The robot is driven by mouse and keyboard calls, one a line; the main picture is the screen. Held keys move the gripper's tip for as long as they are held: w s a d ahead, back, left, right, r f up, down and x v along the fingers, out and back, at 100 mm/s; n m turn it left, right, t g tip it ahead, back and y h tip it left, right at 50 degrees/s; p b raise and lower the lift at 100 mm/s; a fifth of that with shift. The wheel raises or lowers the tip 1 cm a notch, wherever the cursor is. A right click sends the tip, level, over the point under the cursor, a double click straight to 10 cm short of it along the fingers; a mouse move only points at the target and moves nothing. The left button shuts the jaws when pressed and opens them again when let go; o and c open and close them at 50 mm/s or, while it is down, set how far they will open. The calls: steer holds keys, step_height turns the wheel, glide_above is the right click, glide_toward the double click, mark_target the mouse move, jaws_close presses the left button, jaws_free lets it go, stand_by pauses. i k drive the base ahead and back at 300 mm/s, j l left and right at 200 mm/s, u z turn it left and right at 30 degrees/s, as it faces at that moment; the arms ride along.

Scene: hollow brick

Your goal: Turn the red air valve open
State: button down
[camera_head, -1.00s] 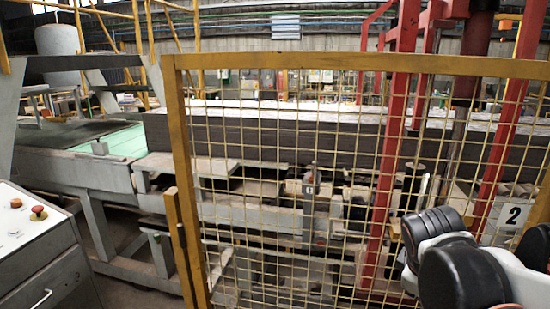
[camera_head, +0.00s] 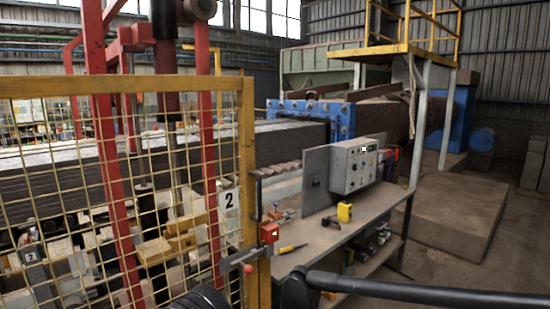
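Several small red parts sit by the yellow fence post, and I cannot tell for sure which is the red air valve. A red box (camera_head: 269,232) is on the post's right side. A red knob (camera_head: 248,269) is on a grey latch bar lower on the post. A small red fitting (camera_head: 276,213) shows just above and behind the red box, too small to read its handle position. Black parts of my arm (camera_head: 420,292) cross the bottom right. My gripper is not visible.
A yellow mesh fence (camera_head: 80,190) fills the left. A grey workbench (camera_head: 345,235) right of the post holds a control box (camera_head: 354,166), a yellow device (camera_head: 344,212) and a yellow-handled tool (camera_head: 287,249). Open floor (camera_head: 480,255) lies to the right.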

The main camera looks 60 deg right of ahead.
mark_target(396, 154)
steer(key=z, duration=2.7)
steer(key=i+z, duration=0.25)
steer(key=i, duration=1.05)
steer(key=i+u, duration=0.1)
steer(key=i, duration=0.9)
steer(key=i+l, duration=0.2)
steer(key=i, duration=0.85)
steer(key=i+l, duration=0.1)
steer(key=i, duration=0.9)
steer(key=j+u, duration=0.05)
